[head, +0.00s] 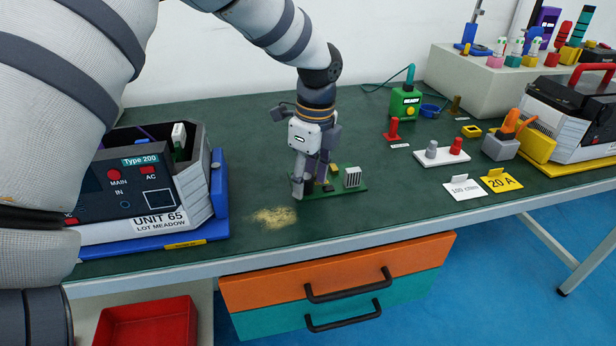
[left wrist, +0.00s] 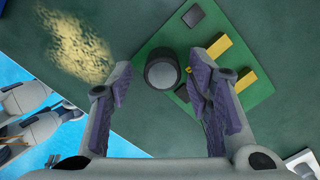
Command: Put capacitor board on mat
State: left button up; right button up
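The capacitor board (head: 342,189) is a green circuit board with yellow parts and a pale finned block. It lies flat on the dark green bench surface (head: 250,125); I cannot tell whether this surface is the mat. My left gripper (head: 311,188) points down over the board's left part. In the left wrist view, the board (left wrist: 258,92) carries a dark round capacitor (left wrist: 162,71). The open fingers of my left gripper (left wrist: 160,88) stand either side of the capacitor, with visible gaps. My right gripper is not recognisable in either view.
A test unit marked UNIT 65 (head: 160,205) stands on a blue base at left. A yellow patch (head: 273,216) lies near the front edge. A green READY device (head: 405,103), connector block (head: 441,157) and tags (head: 501,182) are at right. A red bin (head: 145,325) is below.

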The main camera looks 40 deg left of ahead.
pick_arm(q)
notch_tip(320, 180, up, 12)
jog(key=d, duration=0.1)
jog(key=shift+w, duration=0.2)
jog(key=shift+f, duration=0.1)
dwell(0.3)
